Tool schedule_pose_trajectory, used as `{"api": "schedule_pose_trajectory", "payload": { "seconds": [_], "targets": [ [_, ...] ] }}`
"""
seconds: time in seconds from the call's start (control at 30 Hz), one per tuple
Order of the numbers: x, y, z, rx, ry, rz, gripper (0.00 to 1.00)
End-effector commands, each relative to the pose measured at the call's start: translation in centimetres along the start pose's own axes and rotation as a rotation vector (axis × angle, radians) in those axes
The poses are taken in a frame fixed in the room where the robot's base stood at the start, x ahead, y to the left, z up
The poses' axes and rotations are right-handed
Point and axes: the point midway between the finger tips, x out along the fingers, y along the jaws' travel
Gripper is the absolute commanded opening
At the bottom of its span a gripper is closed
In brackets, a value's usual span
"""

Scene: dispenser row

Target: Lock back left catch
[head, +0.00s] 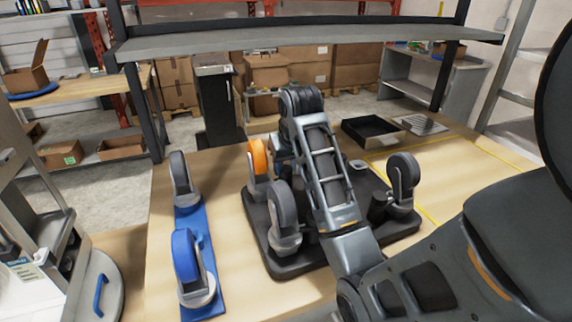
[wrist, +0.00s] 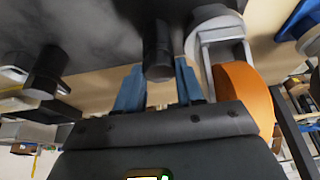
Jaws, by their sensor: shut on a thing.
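A black base plate (head: 290,262) lies on the wooden table with upright casters at its corners. The back left caster has an orange wheel (head: 259,158); the others are grey. In the wrist view, the orange wheel (wrist: 243,95) is right of my gripper (wrist: 158,78). My gripper's two blue-grey fingers are shut on a short black cylindrical catch (wrist: 158,48) that stands out from the plate's dark surface (wrist: 100,28). In the head view, my gripper (head: 281,148) is mostly hidden behind my arm, beside the orange caster. The catch between its fingers is hidden there.
A grey-wheeled caster (head: 284,214) stands front left on the plate, another (head: 402,182) at right beside a black cylinder (head: 378,206). A blue strip (head: 205,285) with two casters lies left. A black tray (head: 370,130) is behind. A shelf (head: 300,40) spans above.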

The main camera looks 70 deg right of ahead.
Motion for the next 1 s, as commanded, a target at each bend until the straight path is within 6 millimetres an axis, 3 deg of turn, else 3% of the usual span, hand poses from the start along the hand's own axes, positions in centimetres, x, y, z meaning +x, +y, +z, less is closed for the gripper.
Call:
{"api": "schedule_pose_trajectory", "payload": {
  "seconds": [0.1,0.47,1.0],
  "targets": [
    [-0.01,-0.01,-0.01,0.000,0.000,0.000,0.07],
    [-0.01,0.06,0.00,-0.057,0.000,-0.024,0.07],
    [0.00,0.38,-0.11,-0.467,-0.001,-0.195,0.07]
  ]
}}
